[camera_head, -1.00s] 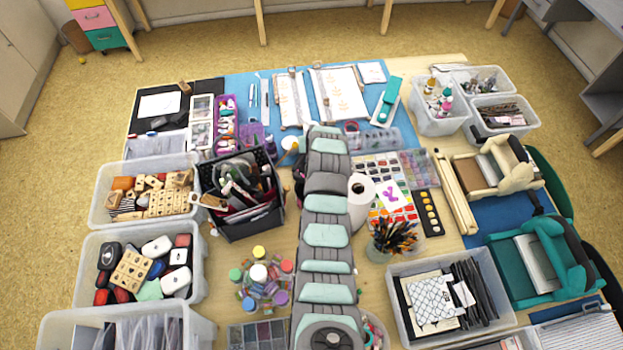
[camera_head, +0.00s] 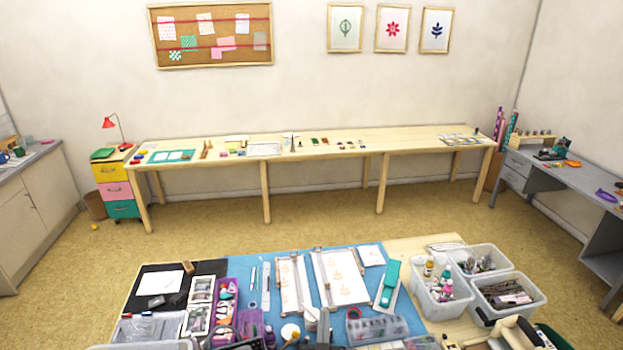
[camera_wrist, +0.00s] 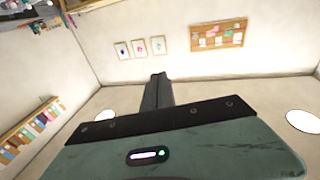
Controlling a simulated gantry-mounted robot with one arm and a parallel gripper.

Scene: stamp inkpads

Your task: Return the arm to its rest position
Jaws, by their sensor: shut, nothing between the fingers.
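My gripper (camera_wrist: 157,88) shows in the wrist view as two dark fingers pressed together, with nothing between them. Its dark bracket and green-grey body fill the bottom of that view. It points out at the room's wall, with no object near the fingertips. In the head view only a small grey piece, perhaps of my arm, shows at the bottom edge near the middle. The gripper itself cannot be made out there.
The craft table holds a blue mat (camera_head: 377,262) with printed sheets, a teal-handled tool (camera_head: 389,285) and clear bins (camera_head: 510,294). A long wooden table (camera_head: 320,140) stands along the back wall, with open floor between. A corkboard (camera_wrist: 217,37) and framed prints (camera_wrist: 140,47) hang on the wall.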

